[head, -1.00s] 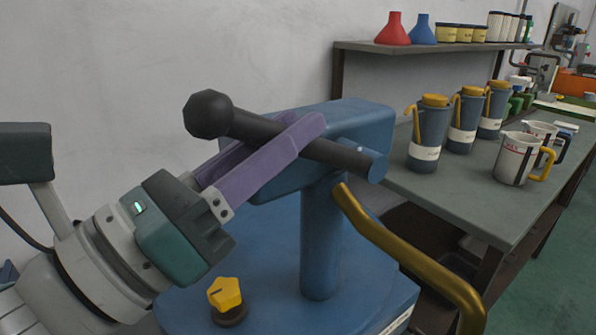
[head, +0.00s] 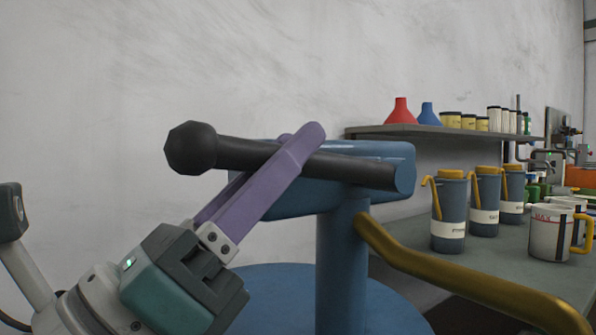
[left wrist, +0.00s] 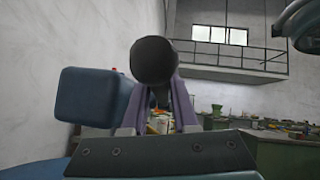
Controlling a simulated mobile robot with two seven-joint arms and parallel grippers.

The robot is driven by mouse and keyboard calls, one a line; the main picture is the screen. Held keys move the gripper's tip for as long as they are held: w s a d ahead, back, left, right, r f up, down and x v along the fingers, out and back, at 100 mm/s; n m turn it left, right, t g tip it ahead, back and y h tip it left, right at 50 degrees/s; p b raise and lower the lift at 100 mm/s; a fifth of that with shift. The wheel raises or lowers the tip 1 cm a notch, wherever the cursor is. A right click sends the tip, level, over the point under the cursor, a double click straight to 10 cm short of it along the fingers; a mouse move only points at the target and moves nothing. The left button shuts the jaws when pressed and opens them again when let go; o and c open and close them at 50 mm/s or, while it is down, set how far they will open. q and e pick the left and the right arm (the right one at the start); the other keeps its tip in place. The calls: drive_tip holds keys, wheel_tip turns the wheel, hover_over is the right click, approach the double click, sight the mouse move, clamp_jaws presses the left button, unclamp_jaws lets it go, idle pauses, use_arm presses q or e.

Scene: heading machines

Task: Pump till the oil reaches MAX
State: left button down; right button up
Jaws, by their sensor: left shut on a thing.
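The blue pump (head: 342,255) stands in front of me, with a blue head and a brass spout (head: 450,275) running down to the right. Its black lever (head: 350,168) lies across the head, nearly level, with a round knob (head: 191,148) at the left end. My left gripper (head: 300,145) has its purple fingers shut around the lever, between knob and pivot. The left wrist view shows the knob (left wrist: 154,60) end-on between the fingers. A white measuring jug (head: 548,240) with a red MAX mark and yellow handle stands at right. The oil inside is not visible. My right gripper is out of view.
The jug stands on a grey bench (head: 405,232) with several dark oil cans (head: 449,205) with yellow lids behind it. A shelf (head: 400,131) above holds a red funnel (head: 398,111), a blue funnel (head: 428,114) and tubs. A bare wall (head: 200,60) rises behind the pump.

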use_arm(q)
drive_tip(key=c, duration=0.7)
unclamp_jaws()
drive_tip(key=shift+b+v, duration=1.45)
drive_tip(key=shift+v, duration=3.5)
